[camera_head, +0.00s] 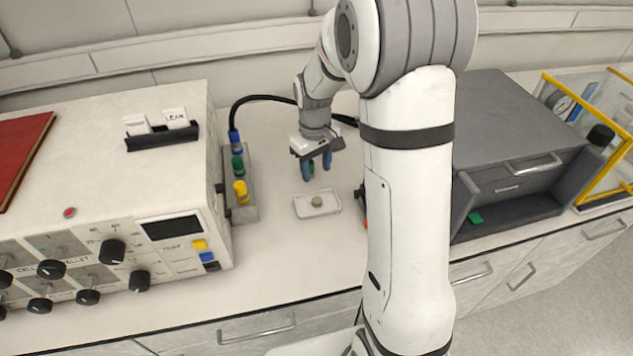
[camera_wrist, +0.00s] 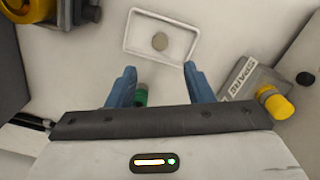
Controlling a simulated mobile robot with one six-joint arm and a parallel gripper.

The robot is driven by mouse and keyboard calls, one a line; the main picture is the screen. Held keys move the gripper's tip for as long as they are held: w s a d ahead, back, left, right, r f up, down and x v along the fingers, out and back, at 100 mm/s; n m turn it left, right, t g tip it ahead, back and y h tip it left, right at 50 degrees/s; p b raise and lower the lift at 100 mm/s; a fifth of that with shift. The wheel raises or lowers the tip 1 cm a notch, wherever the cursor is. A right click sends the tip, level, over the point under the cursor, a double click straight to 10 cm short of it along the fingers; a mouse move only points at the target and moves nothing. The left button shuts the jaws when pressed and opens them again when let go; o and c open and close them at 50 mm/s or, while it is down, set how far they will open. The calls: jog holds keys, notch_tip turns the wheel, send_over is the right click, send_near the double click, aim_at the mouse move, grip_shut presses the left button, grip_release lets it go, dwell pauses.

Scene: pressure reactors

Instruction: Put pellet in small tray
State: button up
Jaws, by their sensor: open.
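The pellet (camera_head: 317,201) is a small grey-beige disc. It lies in a small white rectangular tray (camera_head: 300,209) on the bench, between the control box and the grey cabinet. In the wrist view the pellet (camera_wrist: 160,41) rests inside the tray (camera_wrist: 133,30), near the middle, inside the rim. My gripper (camera_head: 317,172) is above and behind the tray, with its blue fingers pointing down.
A control box (camera_head: 150,240) with knobs stands left. A block with blue, green and yellow fittings (camera_head: 239,190) stands beside it. A grey cabinet (camera_head: 510,135) and a yellow-framed case (camera_head: 590,120) stand right. Bench is clear in front of the tray.

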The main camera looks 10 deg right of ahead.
jog(key=s+r+m+t, duration=0.1)
jog(key=s+r+m, duration=0.1)
jog(key=s+r, duration=0.4)
jog(key=s+r+m+t, duration=0.2)
jog(key=s+r, duration=0.4)
jog(key=s, duration=1)
jog(key=shift+d+r+t, duration=0.15)
jog(key=shift+r+t, duration=0.15)
jog(key=shift+r, duration=0.1)
